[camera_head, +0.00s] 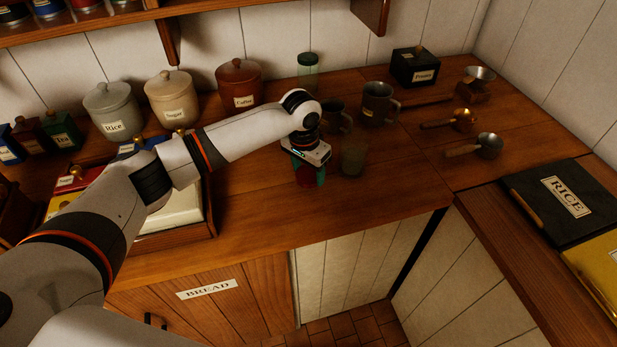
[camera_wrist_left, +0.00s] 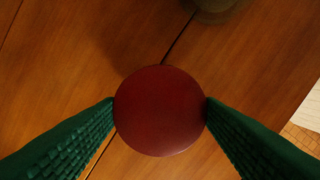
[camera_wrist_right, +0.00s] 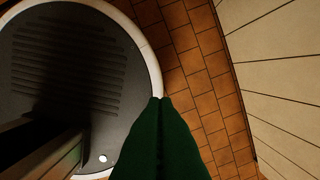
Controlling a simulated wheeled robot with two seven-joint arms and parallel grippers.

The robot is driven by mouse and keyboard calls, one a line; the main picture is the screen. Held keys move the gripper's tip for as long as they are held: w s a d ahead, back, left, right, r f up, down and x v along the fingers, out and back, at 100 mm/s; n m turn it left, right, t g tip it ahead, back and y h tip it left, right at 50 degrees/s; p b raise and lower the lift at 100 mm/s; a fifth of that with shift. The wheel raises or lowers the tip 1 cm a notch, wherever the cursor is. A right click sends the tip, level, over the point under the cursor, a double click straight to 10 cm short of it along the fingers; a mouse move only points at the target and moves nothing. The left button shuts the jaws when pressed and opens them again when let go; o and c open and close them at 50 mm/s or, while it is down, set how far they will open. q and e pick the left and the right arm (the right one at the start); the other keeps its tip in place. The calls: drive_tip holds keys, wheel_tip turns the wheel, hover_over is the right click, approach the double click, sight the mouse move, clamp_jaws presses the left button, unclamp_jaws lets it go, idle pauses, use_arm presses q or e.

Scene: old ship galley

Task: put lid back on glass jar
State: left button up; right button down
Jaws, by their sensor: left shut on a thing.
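A round, dark red lid (camera_wrist_left: 160,112) is between the green fingers of my left gripper (camera_head: 310,179), which is shut on its sides. In the head view the lid shows as a small red patch, partly hidden by the gripper; I cannot tell whether it touches the counter. An open, greenish glass jar (camera_head: 353,159) stands upright on the counter, just right of this gripper. Part of a round vessel, apparently this jar (camera_wrist_left: 214,6), shows at the top of the left wrist view. My right gripper (camera_wrist_right: 170,100) appears shut and empty, above the floor.
Dark mugs (camera_head: 378,103) stand behind the jar. A lidded glass jar (camera_head: 308,73) and the Coffee canister (camera_head: 239,85) stand near the wall. Small pans (camera_head: 488,146) lie to the right. The counter in front of the jar is clear up to its edge.

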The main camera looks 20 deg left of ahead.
sight(308, 174)
use_arm(q)
wheel_tip(308, 174, up, 7)
drive_tip(key=shift+r+b, duration=0.15)
drive_tip(key=shift+b, duration=0.4)
